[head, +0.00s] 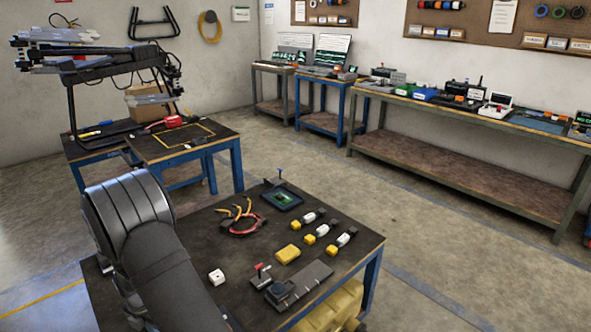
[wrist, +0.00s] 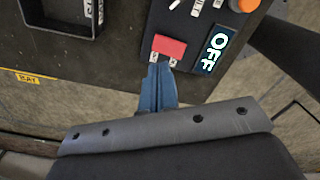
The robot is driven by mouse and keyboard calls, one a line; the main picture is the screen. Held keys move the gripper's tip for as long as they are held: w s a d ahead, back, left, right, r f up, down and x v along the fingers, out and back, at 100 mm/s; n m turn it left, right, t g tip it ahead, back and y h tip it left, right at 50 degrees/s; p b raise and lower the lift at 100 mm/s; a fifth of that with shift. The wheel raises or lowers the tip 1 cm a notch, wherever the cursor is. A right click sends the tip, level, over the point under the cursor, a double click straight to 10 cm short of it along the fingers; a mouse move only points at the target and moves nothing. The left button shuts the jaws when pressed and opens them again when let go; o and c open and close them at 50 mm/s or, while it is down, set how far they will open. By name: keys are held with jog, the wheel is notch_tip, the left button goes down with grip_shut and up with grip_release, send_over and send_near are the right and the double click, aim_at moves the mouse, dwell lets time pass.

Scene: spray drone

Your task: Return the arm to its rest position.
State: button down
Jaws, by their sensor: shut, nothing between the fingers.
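My arm (head: 160,240) rises from the bottom left of the head view and bends at a large dark joint over the near table's left side. My gripper is hidden in that view. In the wrist view my gripper (wrist: 160,75) shows two narrow blue fingers pressed together, with nothing between them. Their tips appear just below a red switch (wrist: 169,47) on a dark panel (wrist: 195,80); I cannot tell whether they touch it. Beside the switch, a small display (wrist: 216,52) reads OFF.
The drone (head: 110,65) stands on a table behind. Open floor lies right.

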jog(key=s+d+r+m, duration=0.2)
jog(key=r, duration=0.3)
jog(key=s+d+r+m, duration=0.2)
jog(key=d+r, duration=0.1)
jog(key=r, duration=0.3)
jog(key=shift+s+d+r+m, duration=0.2)
jog(key=shift+d+r+m, duration=0.05)
jog(key=shift+m, duration=0.05)
jog(key=c, duration=2)
grip_release()
jog(key=o, duration=1.1)
jog(key=w+d+r, duration=0.3)
jog(key=w+r, duration=0.1)
jog(key=w, duration=0.1)
jog(key=shift+d+r+m, duration=0.3)
jog(key=shift+r, duration=0.1)
jog(key=o, duration=0.9)
jog(key=w+d+r, duration=0.6)
jog(key=d+r, duration=0.1)
jog(key=d, duration=0.1)
jog(key=shift+r+m, duration=0.4)
notch_tip(320, 180, down, 10)
jog(key=shift+w+d+r, duration=0.15)
jog(key=shift+d+r, duration=0.05)
